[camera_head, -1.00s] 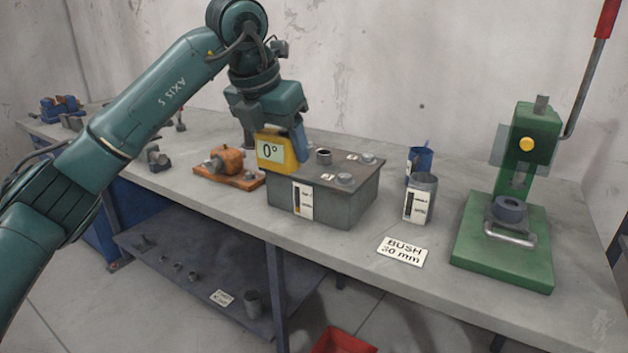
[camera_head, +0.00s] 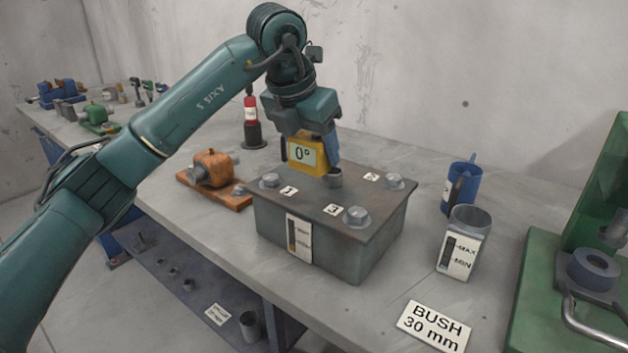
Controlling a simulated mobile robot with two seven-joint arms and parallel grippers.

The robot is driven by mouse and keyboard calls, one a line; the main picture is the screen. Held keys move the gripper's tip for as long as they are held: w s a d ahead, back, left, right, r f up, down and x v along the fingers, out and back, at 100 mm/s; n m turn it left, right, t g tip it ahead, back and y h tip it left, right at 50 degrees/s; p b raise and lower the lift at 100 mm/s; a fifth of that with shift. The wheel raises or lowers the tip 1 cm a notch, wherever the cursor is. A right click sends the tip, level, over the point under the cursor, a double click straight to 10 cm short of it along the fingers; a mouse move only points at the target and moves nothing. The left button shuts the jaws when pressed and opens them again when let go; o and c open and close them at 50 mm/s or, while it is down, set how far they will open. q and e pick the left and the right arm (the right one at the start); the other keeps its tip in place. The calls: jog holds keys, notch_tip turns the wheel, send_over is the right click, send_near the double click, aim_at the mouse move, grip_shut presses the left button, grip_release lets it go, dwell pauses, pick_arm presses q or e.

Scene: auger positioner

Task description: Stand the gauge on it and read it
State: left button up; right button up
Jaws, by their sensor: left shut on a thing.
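The gauge (camera_head: 301,153) is a yellow block with a pale display that reads 0°. My left gripper (camera_head: 309,146) is shut on it, with a blue finger on its right side. My right gripper is not in view.
An orange part (camera_head: 212,170) on a board stands left of the box. A grey MAX/MIN cup (camera_head: 466,240), a blue jug (camera_head: 460,188), a BUSH 30 mm card (camera_head: 435,325) and a green press (camera_head: 590,225) are to the right. A red-and-black bottle (camera_head: 252,122) stands behind.

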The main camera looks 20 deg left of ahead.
aim_at(303, 152)
pick_arm(q)
jog(key=shift+f, duration=3)
jog(key=shift+f, duration=0.15)
jog(key=o, duration=1.2)
jog(key=v, duration=1.2)
